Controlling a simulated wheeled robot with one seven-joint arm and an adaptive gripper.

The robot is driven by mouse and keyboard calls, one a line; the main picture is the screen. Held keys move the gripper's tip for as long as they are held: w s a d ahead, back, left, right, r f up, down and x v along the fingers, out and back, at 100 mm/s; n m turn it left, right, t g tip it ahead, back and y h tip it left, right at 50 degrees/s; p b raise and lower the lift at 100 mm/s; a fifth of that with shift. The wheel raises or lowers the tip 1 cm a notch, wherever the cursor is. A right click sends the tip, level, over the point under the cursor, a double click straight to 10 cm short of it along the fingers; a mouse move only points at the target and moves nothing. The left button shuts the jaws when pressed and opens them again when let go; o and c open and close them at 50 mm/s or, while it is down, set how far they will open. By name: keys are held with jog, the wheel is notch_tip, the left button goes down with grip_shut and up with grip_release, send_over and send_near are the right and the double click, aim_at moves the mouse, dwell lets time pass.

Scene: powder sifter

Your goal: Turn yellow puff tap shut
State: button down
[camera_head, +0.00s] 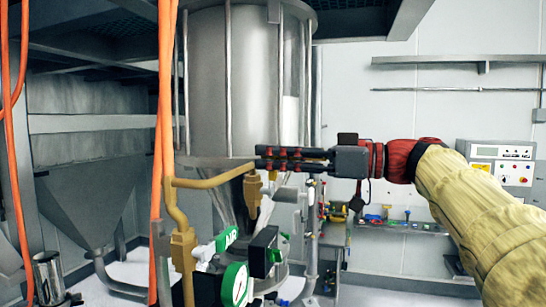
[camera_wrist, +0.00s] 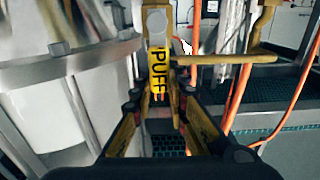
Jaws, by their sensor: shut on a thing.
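The yellow puff tap handle (camera_wrist: 157,72), marked "PUFF" in black, stands upright between the fingers in the wrist view. My gripper (camera_wrist: 158,97) is shut on it, with one finger on each side. In the head view my gripper (camera_head: 265,158) reaches in from the right with its fingers level, at the end of the brass pipe (camera_head: 213,179). The brass tap body (camera_head: 252,190) hangs just below the fingertips. The fingers mostly hide the handle in the head view.
The steel sifter vessel (camera_head: 235,75) is close behind my gripper. Orange hoses (camera_head: 160,215) hang at left. A control box (camera_head: 497,160) is at right.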

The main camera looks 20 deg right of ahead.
jog(key=shift+w, duration=0.1)
jog(key=w+d+f+m, duration=0.2)
jog(key=f+m, duration=0.1)
jog(key=m, duration=0.6)
jog(key=w+d+f+m+b, duration=0.1)
jog(key=w+d+f+m, duration=0.1)
jog(key=m, duration=0.7)
jog(key=shift+w+f, duration=0.65)
jog(key=shift+f, duration=0.4)
jog(key=c, duration=1.8)
grip_release()
jog(key=shift+o, duration=0.4)
jog(key=v, duration=1.2)
